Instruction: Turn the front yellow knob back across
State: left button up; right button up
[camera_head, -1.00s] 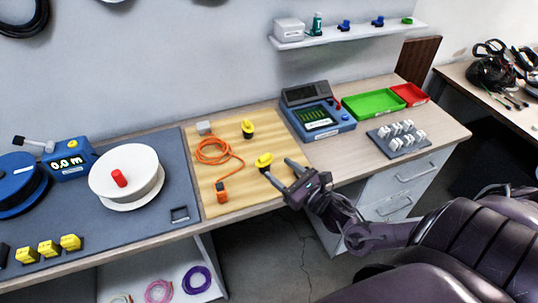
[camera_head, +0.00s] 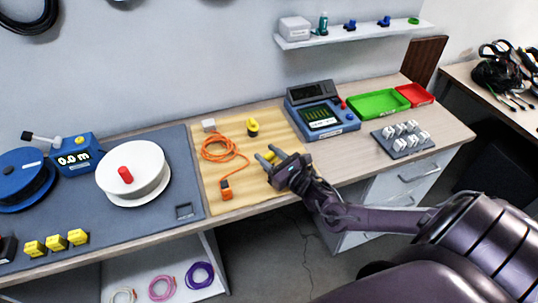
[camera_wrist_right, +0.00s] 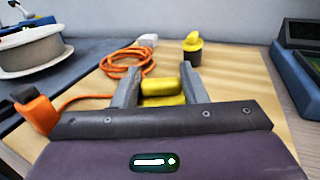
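The front yellow knob (camera_wrist_right: 162,90) stands on the wooden board, between the fingers of my right gripper (camera_wrist_right: 161,82). One finger is against each side of the knob, with no clear gap in the right wrist view. In the head view my right gripper (camera_head: 265,153) largely hides this knob. The rear yellow knob (camera_head: 253,128) stands farther back on the board, and it also shows in the right wrist view (camera_wrist_right: 193,44). My left gripper is in no view.
An orange cable (camera_head: 222,150) lies coiled left of the knobs, with an orange plug (camera_head: 226,189) at the front. A blue instrument (camera_head: 322,116) stands to the right. A white reel (camera_head: 133,171) sits on the grey mat at left. Bare board (camera_head: 240,192) lies in front.

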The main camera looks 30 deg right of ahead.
jog(key=c, duration=0.5)
jog(key=m+h+p, duration=0.1)
jog(key=m+h, duration=0.1)
jog(key=h, duration=0.1)
jog(key=shift+a+r, duration=0.1)
jog(key=shift+r, duration=0.05)
jog(key=shift+m+h+p, duration=0.75)
jog(key=shift+m+h, duration=0.55)
jog(key=shift+h, duration=0.8)
jog(key=o, duration=1)
jog(key=b+v, duration=0.1)
jog(key=v, duration=0.6)
jog(key=shift+s, duration=0.4)
